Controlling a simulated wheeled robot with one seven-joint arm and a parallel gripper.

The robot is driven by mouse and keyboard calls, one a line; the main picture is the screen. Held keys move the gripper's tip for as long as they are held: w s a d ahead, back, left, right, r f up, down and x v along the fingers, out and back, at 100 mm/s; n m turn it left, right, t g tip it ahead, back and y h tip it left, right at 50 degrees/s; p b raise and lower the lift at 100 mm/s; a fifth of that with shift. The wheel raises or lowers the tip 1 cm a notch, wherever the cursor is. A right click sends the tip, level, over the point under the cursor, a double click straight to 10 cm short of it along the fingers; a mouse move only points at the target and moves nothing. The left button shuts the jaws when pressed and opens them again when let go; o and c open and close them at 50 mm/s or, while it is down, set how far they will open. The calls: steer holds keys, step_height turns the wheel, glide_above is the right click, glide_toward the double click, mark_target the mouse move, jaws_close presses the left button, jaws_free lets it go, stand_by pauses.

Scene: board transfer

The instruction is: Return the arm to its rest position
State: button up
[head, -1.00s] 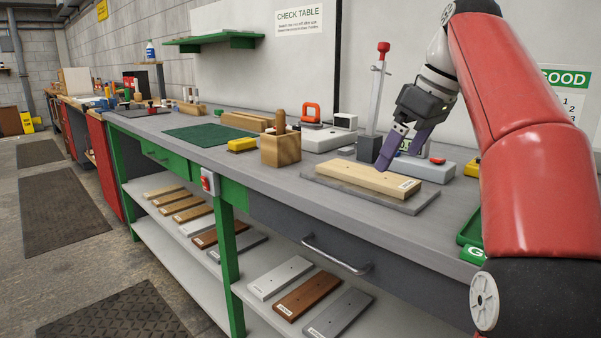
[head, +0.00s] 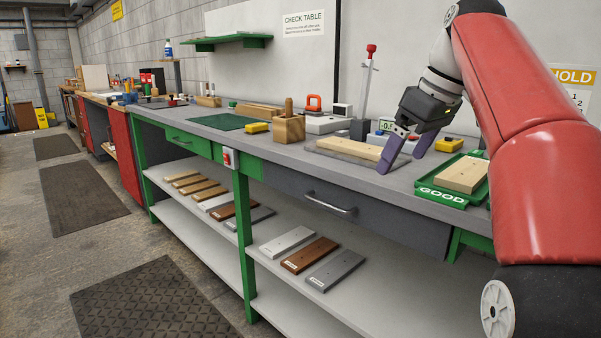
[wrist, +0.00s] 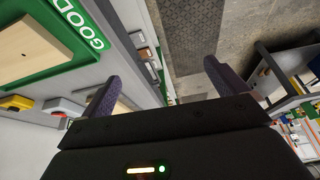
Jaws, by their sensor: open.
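My gripper (head: 400,163) hangs empty over the front of the bench, its two purple fingers spread apart. In the head view it is in front of the right end of a pale wooden board (head: 350,147) lying on a grey slab (head: 325,154). Its fingers hide part of that board's right end. To the right, a second pale board (head: 461,174) lies in the green GOOD tray (head: 441,194). In the wrist view the open fingers (wrist: 160,85) hold nothing, and the tray (wrist: 75,40) with its board (wrist: 25,38) is at the upper left.
A wooden block holder (head: 288,130), a digital gauge (head: 386,125) and a red-topped height stand (head: 367,90) stand on the bench. Several boards lie on the lower shelf (head: 262,220). Open floor with dark mats (head: 150,300) is at the left.

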steer(key=s+a+f+m+t+h, duration=0.1)
steer(key=s+f+m, duration=0.3)
steer(key=s+f, duration=0.7)
steer(key=s+a+f+m+t+h, duration=0.1)
steer(key=s+f+m, duration=0.3)
steer(key=s+f, duration=0.7)
step_height(320, 180, down, 6)
steer(key=shift+a+f+h, duration=0.15)
steer(key=shift+f+h, duration=0.05)
steer(key=shift+h, duration=0.3)
